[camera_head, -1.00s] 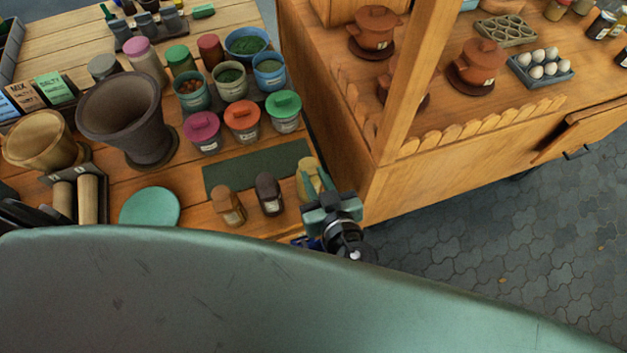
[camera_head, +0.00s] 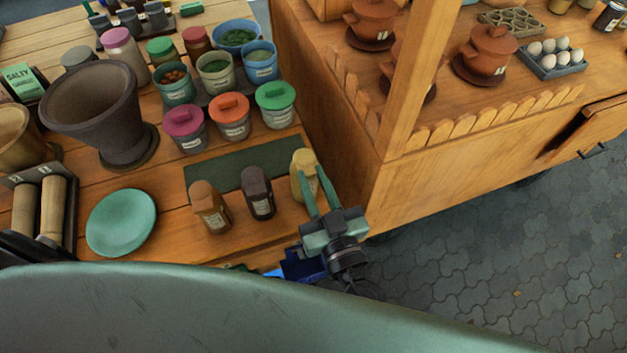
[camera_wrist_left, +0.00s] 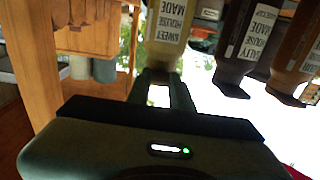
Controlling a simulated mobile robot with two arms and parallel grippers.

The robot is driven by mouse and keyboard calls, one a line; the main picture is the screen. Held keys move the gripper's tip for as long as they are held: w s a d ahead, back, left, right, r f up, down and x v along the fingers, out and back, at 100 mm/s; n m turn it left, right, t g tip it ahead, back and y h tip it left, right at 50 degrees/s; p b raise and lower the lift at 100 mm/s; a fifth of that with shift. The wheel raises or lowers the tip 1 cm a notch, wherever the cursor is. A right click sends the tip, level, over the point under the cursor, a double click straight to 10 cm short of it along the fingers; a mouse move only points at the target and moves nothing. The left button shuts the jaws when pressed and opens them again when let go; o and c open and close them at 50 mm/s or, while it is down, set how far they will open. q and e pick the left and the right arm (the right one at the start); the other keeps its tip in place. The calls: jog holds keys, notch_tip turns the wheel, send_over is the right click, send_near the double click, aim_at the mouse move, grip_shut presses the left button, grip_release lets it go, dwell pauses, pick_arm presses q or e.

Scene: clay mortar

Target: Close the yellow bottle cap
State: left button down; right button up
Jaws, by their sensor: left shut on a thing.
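The yellow bottle (camera_head: 297,187) stands upright on the wooden table, at the right end of a row of bottles. Its yellow cap (camera_head: 303,156) is at the top; I cannot tell how far it is closed. My left gripper (camera_head: 311,172) reaches it from the front right and is shut on the cap, a finger on each side. In the left wrist view the bottle (camera_wrist_left: 170,32) appears upside down with its label facing the camera, and the gripper (camera_wrist_left: 160,82) is at its cap end, partly hiding it. My right gripper is not in view.
A dark bottle (camera_head: 258,193) and a brown bottle (camera_head: 210,207) stand just left. A green mat (camera_head: 235,167) lies behind them, with lidded jars beyond. A teal plate (camera_head: 121,222) and a large mortar (camera_head: 95,110) are farther left. A wooden stall (camera_head: 450,180) stands close on the right.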

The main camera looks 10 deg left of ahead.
pick_arm(q)
jog(key=shift+r, duration=0.1)
jog(key=c, duration=1.2)
grip_release()
jog(key=shift+c, duration=0.2)
jog(key=shift+s, duration=0.1)
jog(key=b+v, duration=0.2)
jog(key=v, duration=0.5)
jog(key=shift+s+d+b, duration=0.25)
jog(key=shift+b, duration=0.05)
